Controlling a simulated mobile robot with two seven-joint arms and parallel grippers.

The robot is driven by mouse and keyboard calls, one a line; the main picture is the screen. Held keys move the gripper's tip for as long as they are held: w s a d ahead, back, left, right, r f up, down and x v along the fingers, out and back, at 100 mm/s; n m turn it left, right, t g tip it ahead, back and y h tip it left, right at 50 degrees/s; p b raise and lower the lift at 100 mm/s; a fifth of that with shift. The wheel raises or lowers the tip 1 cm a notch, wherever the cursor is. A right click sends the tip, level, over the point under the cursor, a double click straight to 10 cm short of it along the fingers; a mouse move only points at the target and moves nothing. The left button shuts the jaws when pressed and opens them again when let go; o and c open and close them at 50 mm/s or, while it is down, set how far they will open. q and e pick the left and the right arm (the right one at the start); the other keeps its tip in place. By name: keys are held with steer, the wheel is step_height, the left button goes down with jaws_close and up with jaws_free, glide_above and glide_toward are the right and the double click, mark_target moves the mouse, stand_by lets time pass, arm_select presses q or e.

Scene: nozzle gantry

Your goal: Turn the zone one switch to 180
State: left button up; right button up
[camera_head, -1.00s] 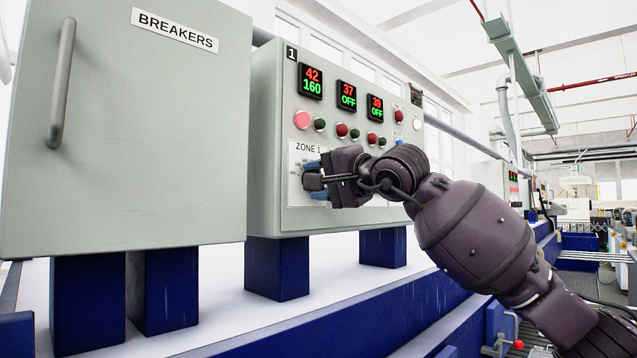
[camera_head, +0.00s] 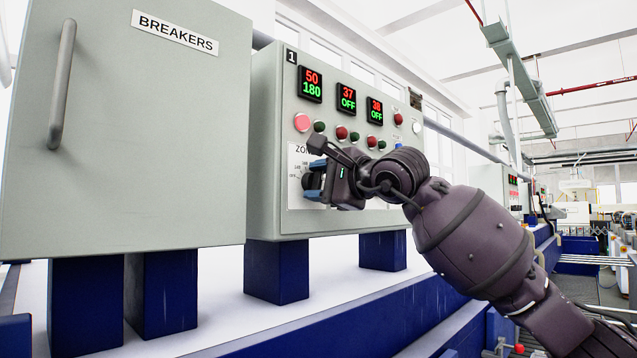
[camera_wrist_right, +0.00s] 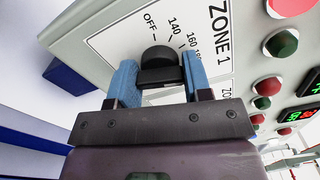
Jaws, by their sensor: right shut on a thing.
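The zone one switch (camera_wrist_right: 158,60) is a black rotary knob on a white dial plate marked OFF, 140, 160 and a partly hidden 180. In the head view the knob (camera_head: 309,181) is partly covered by my gripper. My right gripper (camera_wrist_right: 158,85) has its blue fingertips on both sides of the knob and is shut on it. It also shows in the head view (camera_head: 316,180), turned at the panel. The zone one display (camera_head: 311,84) reads 50 in red and 180 in green. My left gripper is not in view.
The grey control panel (camera_head: 264,150) also carries two displays reading 37 OFF and 38 OFF (camera_head: 376,110), with red and green buttons below. A BREAKERS cabinet (camera_head: 130,130) with a long handle stands at the left. Blue legs and a blue beam (camera_head: 330,320) are underneath.

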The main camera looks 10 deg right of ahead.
stand_by(0.4)
steer(key=o, duration=0.9)
steer(key=shift+s+d, duration=0.1)
steer(key=b+v, duration=0.1)
steer(key=v, duration=0.9)
steer(key=shift+s+d, duration=0.2)
steer(key=shift+f, duration=0.1)
